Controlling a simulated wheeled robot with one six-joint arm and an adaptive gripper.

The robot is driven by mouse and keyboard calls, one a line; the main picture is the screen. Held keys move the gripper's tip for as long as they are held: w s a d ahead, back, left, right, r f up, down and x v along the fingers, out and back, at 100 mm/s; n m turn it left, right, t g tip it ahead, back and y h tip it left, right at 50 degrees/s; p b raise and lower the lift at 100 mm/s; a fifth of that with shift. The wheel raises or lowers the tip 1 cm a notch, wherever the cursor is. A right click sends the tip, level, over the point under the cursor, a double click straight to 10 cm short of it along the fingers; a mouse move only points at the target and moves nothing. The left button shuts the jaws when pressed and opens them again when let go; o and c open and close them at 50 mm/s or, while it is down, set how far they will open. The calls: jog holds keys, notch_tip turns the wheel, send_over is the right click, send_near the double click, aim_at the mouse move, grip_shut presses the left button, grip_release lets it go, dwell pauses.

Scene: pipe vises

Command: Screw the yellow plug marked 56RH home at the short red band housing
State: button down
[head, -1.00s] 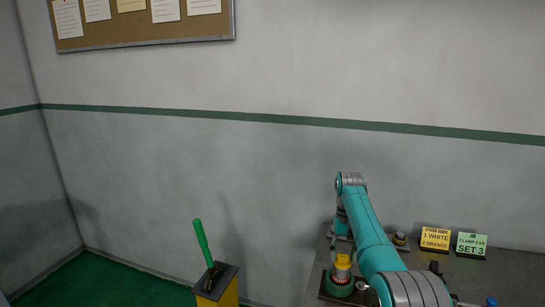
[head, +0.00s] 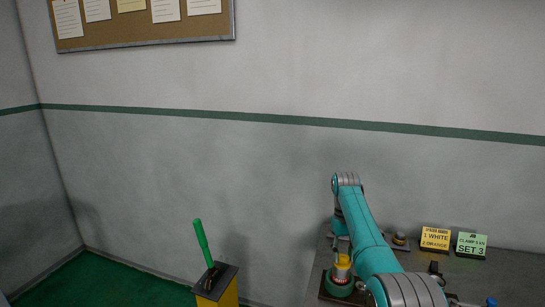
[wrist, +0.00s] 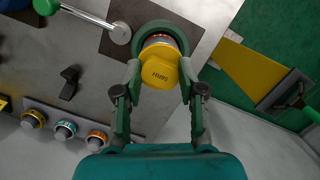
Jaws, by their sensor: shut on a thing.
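The yellow plug (wrist: 161,70) is between the fingers of my gripper (wrist: 160,78) in the wrist view, its marked face toward the camera; the mark looks like 56RH. My gripper is shut on it. Just beyond the plug, a housing with a thin red-orange band (wrist: 168,36) shows in part, held in a green vise (wrist: 156,27). The plug hides most of the housing, so I cannot tell how deep it sits. In the head view, the yellow plug (head: 343,259) appears at the top of the upright housing in the green vise (head: 340,286).
A bar with a green knob (wrist: 46,6) reaches toward the vise. A rail (wrist: 80,136) carries several ringed fittings, and a black bracket (wrist: 69,82) stands nearby. Two signs (head: 435,238) (head: 470,244) stand at the bench's back. A yellow pedestal (head: 217,290) with a green lever (head: 202,243) stands left of the bench.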

jog(key=m+y, duration=0.1)
jog(key=m, duration=0.3)
jog(key=shift+m, duration=0.4)
jog(key=m, duration=0.3)
jog(key=shift+y, duration=0.3)
jog(key=c, duration=0.9)
grip_release()
jog(key=n, duration=0.4)
jog(key=shift+h, duration=0.4)
jog(key=n+h, duration=0.1)
jog(key=n, duration=0.5)
